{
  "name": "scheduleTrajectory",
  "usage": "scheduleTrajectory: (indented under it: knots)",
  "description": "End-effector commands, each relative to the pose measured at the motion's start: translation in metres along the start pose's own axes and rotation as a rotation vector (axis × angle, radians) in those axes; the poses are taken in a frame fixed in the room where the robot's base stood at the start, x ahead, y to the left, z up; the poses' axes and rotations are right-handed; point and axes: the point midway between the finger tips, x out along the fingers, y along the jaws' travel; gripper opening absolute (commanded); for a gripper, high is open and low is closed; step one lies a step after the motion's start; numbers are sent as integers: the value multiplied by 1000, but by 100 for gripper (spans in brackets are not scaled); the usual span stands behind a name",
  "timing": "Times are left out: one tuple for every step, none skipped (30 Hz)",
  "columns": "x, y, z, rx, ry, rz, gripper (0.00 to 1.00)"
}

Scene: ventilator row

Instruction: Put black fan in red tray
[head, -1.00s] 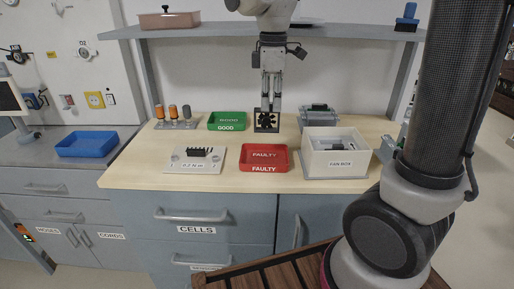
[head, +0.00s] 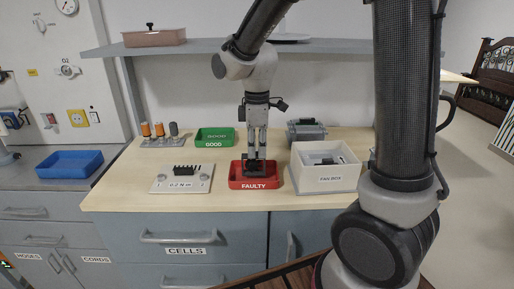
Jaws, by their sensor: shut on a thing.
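The red tray (head: 255,184), marked FAULTY, sits near the front edge of the wooden worktop. My gripper (head: 256,160) points down over the red tray and is shut on the black fan (head: 256,168). The fan hangs at the tray's back part, low and at about rim height. I cannot tell whether it touches the tray floor. The fingers hide part of the fan.
A green tray (head: 215,135) marked GOOD stands behind left. A white fan box (head: 325,169) stands close on the right. A white plate with a black part (head: 182,178) lies on the left. A grey shelf (head: 190,46) runs above the worktop.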

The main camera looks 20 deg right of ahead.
Motion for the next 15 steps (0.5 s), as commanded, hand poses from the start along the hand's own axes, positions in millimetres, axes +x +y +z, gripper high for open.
scheduleTrajectory:
  knots:
    - [0, 0, 0, 0, 0, 0, 0]
    - [0, 0, 0, 0, 0, 0, 0]
    - [1, 0, 0, 0, 0, -1, 0]
    - [2, 0, 0, 0, -1, -1, 0]
    - [3, 0, 0, 0, -1, -1, 0]
    - [4, 0, 0, 0, -1, -1, 0]
    - [5, 0, 0, 0, -1, -1, 0]
    - [6, 0, 0, 0, -1, -1, 0]
    - [8, 0, 0, 0, -1, -1, 0]
    - [8, 0, 0, 0, -1, -1, 0]
    - [9, 0, 0, 0, -1, -1, 0]
    - [10, 0, 0, 0, 0, 0, 0]
    - [11, 0, 0, 0, 0, 0, 0]
    - [12, 0, 0, 0, 0, 0, 0]
    - [12, 0, 0, 0, 0, 0, 0]
